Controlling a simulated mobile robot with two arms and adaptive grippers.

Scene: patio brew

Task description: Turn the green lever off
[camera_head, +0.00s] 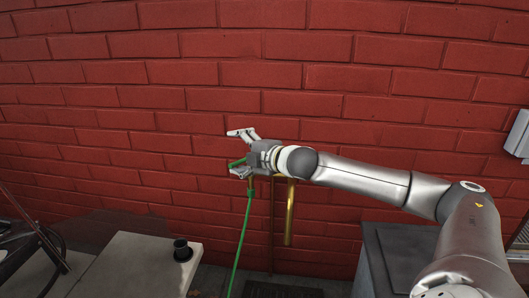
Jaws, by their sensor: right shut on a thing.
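The green lever (237,162) shows as a short green piece by the red brick wall, between the fingers of my right gripper (240,153). My right gripper is shut on the lever, with one finger above it and one below. The gripper hides the lever's inner end and most of the tap. My left gripper is not in view.
A green hose (242,240) hangs down below my right gripper. A brass pipe (290,212) hangs to its right. A pale table (135,267) with a small black cup (182,250) stands at the lower left. A grey box (395,248) stands at the lower right.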

